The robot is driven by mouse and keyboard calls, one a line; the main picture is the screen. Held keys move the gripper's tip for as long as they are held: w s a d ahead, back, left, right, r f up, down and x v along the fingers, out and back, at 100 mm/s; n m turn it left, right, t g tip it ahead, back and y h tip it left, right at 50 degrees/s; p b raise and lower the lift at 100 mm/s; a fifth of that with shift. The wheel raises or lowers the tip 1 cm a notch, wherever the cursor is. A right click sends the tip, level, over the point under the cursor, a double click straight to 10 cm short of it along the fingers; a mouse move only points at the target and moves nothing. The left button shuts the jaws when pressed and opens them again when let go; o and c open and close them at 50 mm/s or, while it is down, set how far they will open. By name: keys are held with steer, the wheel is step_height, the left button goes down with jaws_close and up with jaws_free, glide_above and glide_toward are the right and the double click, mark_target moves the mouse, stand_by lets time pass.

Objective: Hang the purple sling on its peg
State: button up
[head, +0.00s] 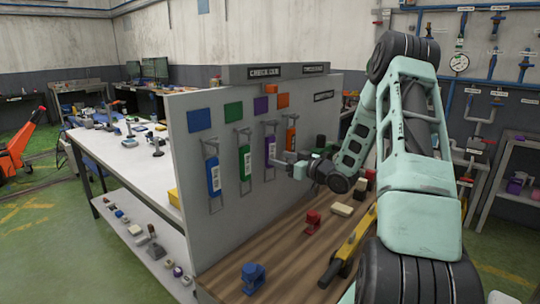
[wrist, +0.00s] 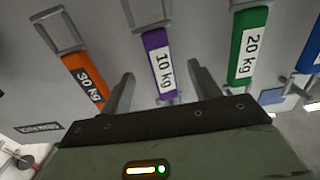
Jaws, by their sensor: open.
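The purple sling (head: 270,150) hangs upright against the grey board, below a purple square (head: 261,105), with metal links at its ends. In the wrist view the purple sling (wrist: 157,52) carries a white "10 kg" label and appears between my two fingers. My gripper (head: 283,164) is open and close to the board, just right of the purple sling in the head view. In the wrist view my open gripper (wrist: 160,76) has a finger on each side of the sling, with gaps to both. I cannot tell whether the sling is on its peg.
An orange sling (head: 291,133) and a green sling (head: 245,158) hang on either side, with a blue sling (head: 213,175) farther left. Red and blue clamps and a yellow tool (head: 352,242) lie on the wooden bench (head: 290,270) below.

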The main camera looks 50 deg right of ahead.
steer(key=shift+s+d, duration=0.15)
steer(key=shift+s, duration=1.95)
